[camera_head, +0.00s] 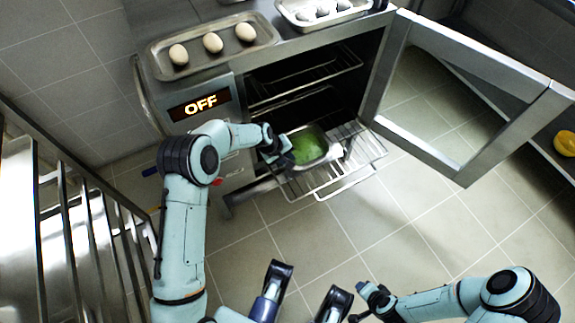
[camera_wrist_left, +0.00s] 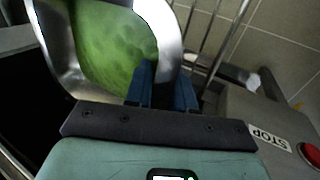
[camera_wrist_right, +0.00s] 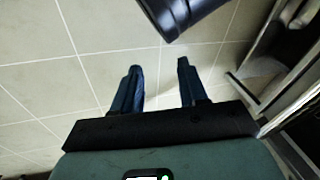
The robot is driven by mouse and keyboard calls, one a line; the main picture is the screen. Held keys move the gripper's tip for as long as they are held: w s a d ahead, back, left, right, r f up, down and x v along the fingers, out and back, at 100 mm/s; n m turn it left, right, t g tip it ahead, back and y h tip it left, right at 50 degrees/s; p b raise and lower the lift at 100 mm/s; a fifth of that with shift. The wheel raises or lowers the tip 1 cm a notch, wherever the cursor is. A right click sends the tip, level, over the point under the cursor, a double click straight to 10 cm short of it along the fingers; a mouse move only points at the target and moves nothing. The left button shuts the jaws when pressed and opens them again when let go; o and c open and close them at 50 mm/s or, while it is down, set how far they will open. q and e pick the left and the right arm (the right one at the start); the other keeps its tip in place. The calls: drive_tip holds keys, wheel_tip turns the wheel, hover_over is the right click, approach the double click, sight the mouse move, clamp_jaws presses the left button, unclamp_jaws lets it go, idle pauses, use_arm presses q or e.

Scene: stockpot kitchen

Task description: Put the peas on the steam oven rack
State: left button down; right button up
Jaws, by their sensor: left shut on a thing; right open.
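The peas (camera_head: 312,147) are a green mass in a shiny metal pan (camera_head: 333,157); in the left wrist view the peas (camera_wrist_left: 110,45) fill most of the pan (camera_wrist_left: 165,22). The pan is at the pulled-out wire rack (camera_head: 362,146) of the steam oven (camera_head: 215,100); whether it rests on the wires or hangs just above, I cannot tell. My left gripper (camera_head: 286,155) is shut on the pan's near-left rim, its fingers also showing in the left wrist view (camera_wrist_left: 162,88). My right gripper (camera_head: 307,284) is open and empty, away from the rack; its parted fingers show in the right wrist view (camera_wrist_right: 160,85).
The oven door (camera_head: 470,95) stands wide open to the right. Another rack (camera_head: 305,75) is higher inside. A tray of eggs (camera_head: 160,70) and a second tray (camera_head: 322,20) sit on top. A metal shelf rack (camera_head: 85,225) stands at left. The tiled floor is clear.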

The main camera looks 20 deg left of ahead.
use_arm(q)
drive_tip(key=shift+w+f, duration=0.1)
drive_tip(key=shift+f, duration=0.7)
wheel_tip(320, 180, down, 3)
drive_tip(key=shift+f+b, duration=0.2)
drive_tip(key=shift+b, duration=0.4)
drive_tip(key=shift+f, duration=0.1)
use_arm(e)
drive_tip(key=shift+s+d+f, duration=0.15)
drive_tip(key=shift+s+f, duration=0.2)
drive_tip(key=shift+f, duration=0.2)
drive_tip(key=shift+s+d+f, duration=0.15)
drive_tip(key=shift+s+f, duration=0.2)
drive_tip(key=shift+f, duration=0.2)
use_arm(q)
drive_tip(key=shift+f, duration=0.1)
use_arm(e)
drive_tip(key=shift+f+g, duration=0.1)
drive_tip(key=shift+g, duration=0.2)
use_arm(q)
drive_tip(key=c, duration=1)
unclamp_jaws()
drive_tip(key=shift+f, duration=0.1)
drive_tip(key=shift+o, duration=0.2)
use_arm(e)
drive_tip(key=shift+s+f, duration=0.1)
drive_tip(key=shift+s, duration=0.05)
